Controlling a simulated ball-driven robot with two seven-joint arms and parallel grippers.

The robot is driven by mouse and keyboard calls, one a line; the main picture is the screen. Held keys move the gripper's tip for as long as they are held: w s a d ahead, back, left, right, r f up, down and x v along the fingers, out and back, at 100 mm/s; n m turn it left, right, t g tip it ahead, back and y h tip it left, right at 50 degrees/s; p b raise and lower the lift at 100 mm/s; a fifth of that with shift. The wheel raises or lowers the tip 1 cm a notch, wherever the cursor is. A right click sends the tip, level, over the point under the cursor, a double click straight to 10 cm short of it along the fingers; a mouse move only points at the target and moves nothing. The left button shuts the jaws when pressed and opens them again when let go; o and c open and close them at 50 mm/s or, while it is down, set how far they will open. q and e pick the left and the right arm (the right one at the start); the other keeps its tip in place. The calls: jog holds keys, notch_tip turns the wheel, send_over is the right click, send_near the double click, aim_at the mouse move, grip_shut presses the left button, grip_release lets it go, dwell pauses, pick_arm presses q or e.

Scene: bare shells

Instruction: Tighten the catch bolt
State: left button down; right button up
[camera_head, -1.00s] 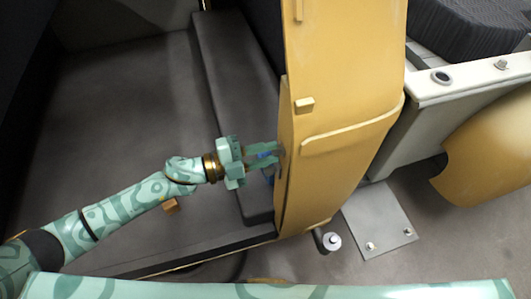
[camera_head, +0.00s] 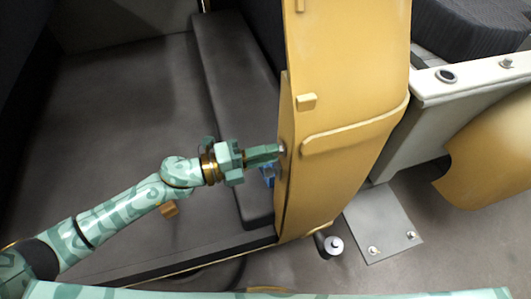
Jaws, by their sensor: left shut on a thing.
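The yellow door panel (camera_head: 345,140) stands upright in the middle of the view, with its left edge towards my left arm. The catch bolt (camera_head: 283,148) shows as a small pale spot at that edge, mostly hidden by my fingers. My left gripper (camera_head: 278,151) reaches in from the left and is shut on the bolt, its fingertips at the panel's edge. My right gripper is not in view.
A small blue part (camera_head: 268,174) sits just below my fingers. A dark step (camera_head: 238,85) runs behind them. A grey bolted plate (camera_head: 383,222) and a silver-capped post (camera_head: 333,244) are at lower right.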

pick_arm(q)
jog(key=shift+f, duration=0.15)
jog(key=c, duration=1.3)
grip_release()
jog(key=shift+o, duration=0.2)
jog(key=b+v, duration=0.2)
jog(key=v, duration=1.4)
jog(key=shift+a, duration=0.2)
jog(key=shift+s, duration=0.1)
